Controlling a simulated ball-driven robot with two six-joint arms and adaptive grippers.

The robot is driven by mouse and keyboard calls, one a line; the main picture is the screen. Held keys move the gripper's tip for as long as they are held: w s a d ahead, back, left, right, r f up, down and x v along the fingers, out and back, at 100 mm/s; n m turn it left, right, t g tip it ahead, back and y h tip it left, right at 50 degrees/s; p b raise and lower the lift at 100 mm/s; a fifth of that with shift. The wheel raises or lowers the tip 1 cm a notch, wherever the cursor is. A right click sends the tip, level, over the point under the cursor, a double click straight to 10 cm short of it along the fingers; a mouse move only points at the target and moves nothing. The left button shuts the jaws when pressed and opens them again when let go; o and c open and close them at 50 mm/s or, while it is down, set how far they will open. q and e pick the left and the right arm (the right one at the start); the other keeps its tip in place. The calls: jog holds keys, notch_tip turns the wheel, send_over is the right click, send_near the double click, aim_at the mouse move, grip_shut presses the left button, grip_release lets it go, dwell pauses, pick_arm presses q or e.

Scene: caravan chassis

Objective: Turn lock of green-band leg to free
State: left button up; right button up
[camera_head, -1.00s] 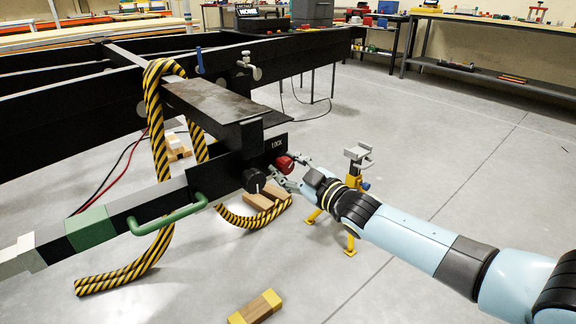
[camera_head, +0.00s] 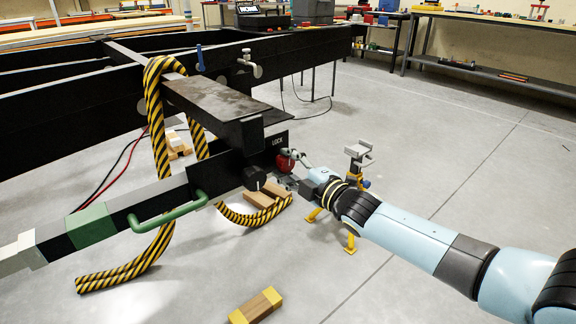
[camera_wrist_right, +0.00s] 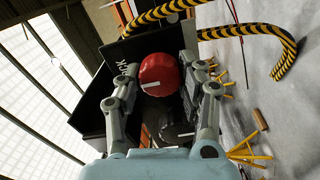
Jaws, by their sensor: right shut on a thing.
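The green-band leg lies nearly level at the left, a grey and black bar with a green band (camera_head: 90,228) and a green handle (camera_head: 170,212). At its right end is a black plate marked LOCK (camera_head: 277,141), with a red round knob (camera_head: 284,162) just below the word. My right gripper (camera_head: 292,170) is at this knob. In the right wrist view the red knob (camera_wrist_right: 160,72) sits between the two fingers (camera_wrist_right: 161,82), which are shut on it; a short white line shows on its face. My left gripper is not in view.
A black knob (camera_head: 255,178) sits left of the red one. A striped yellow-black hose (camera_head: 160,120) hangs over the chassis beam. Wood blocks (camera_head: 268,194) and a yellow-ended block (camera_head: 256,306) lie on the floor. A small yellow-legged stand (camera_head: 358,155) is behind my right arm.

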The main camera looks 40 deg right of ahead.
jog(key=shift+f+n, duration=0.1)
jog(key=shift+n, duration=0.2)
dwell(0.4)
jog(key=o, duration=1.2)
jog(key=shift+s, duration=0.15)
jog(key=s, duration=0.7)
jog(key=s+d, duration=0.1)
jog(key=s, duration=0.3)
jog(key=shift+s, duration=0.35)
